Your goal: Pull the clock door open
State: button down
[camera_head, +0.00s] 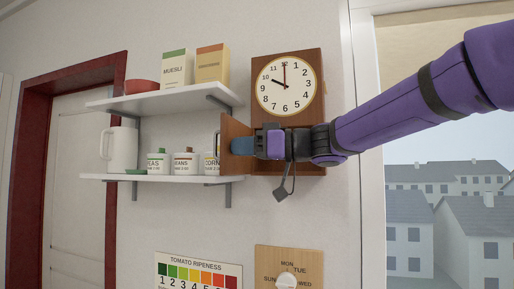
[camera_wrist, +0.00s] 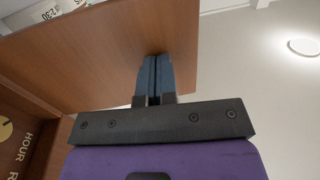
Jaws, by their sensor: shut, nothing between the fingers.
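The clock (camera_head: 308,58) is a brown wooden case with a round white dial, fixed to the wall. Its small wooden clock door (camera_head: 236,130) stands swung out from the lower left of the case, and its broad face fills the upper part of the wrist view (camera_wrist: 95,55). My gripper (camera_head: 238,146) is at the door's inner side, with its blue fingers (camera_wrist: 154,62) together and empty, pointing at the panel. The tips seem to be against the panel; exact contact is hard to tell. My wrist hides most of the lower case.
Left of the door, two white shelves (camera_head: 160,178) hold labelled cans, a white jug (camera_head: 119,148), boxes and a red bowl. A weekday dial (camera_head: 290,262) and a tomato chart (camera_head: 198,270) hang below. A window is at right.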

aim_at(223, 147)
jog(key=shift+w+a, duration=0.25)
jog(key=shift+a, duration=0.85)
jog(key=shift+w+a, duration=0.2)
jog(key=shift+a, duration=0.9)
jog(key=shift+d, duration=0.1)
